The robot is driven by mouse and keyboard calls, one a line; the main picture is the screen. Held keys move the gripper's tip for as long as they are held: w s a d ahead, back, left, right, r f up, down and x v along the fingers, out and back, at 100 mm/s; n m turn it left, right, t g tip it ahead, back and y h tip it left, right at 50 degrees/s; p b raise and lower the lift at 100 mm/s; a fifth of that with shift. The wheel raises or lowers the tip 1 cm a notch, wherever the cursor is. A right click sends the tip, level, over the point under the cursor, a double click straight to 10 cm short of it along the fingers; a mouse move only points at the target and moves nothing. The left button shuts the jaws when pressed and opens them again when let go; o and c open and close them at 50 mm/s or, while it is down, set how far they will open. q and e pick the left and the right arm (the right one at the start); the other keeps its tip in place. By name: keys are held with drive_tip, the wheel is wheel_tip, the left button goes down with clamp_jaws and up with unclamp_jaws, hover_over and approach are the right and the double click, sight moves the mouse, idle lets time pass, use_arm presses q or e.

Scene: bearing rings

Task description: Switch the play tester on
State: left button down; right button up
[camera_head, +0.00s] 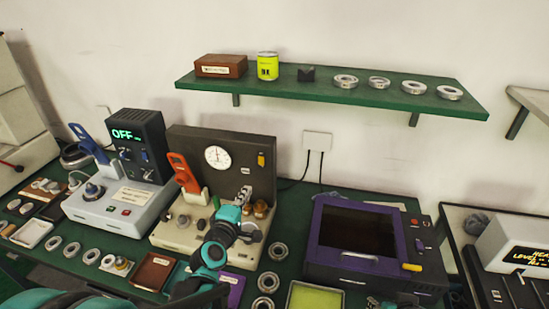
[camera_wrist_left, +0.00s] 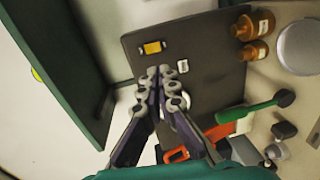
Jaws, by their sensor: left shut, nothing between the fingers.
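The machine with a dial gauge, which I take for the play tester (camera_head: 177,149), stands mid-bench with a dark upright panel, a cream base and an orange lever (camera_head: 184,172). A small yellow switch (camera_head: 261,159) is at the panel's upper right; it also shows in the left wrist view (camera_wrist_left: 152,48). Whether it is on or off cannot be told. My left gripper (camera_head: 246,192) is shut and empty in front of the panel, below the switch. In the left wrist view its fingertips (camera_wrist_left: 161,80) point at the panel, beside the switch, and partly hide the gauge. My right gripper is not in view.
A grey machine (camera_head: 125,205) with a blue lever and a display reading OFF stands left. A purple-framed machine (camera_head: 357,262) stands right. A green shelf (camera_head: 330,92) overhangs behind. Several rings lie along the bench front.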

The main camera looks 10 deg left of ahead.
sight(261, 164)
use_arm(q)
drive_tip(key=shift+a+r, duration=0.1)
drive_tip(key=shift+a, duration=0.05)
drive_tip(key=shift+w, duration=0.1)
drive_tip(key=w+b, duration=0.1)
drive_tip(key=w, duration=0.3)
drive_tip(key=w+f+b, duration=0.1)
drive_tip(key=w, duration=0.3)
drive_tip(key=w+b, duration=0.1)
drive_tip(key=w, duration=0.3)
drive_tip(key=shift+w+d+f, duration=0.25)
drive_tip(key=shift+f, duration=0.15)
drive_tip(key=shift+w+b, duration=0.3)
drive_tip(key=shift+w, duration=0.35)
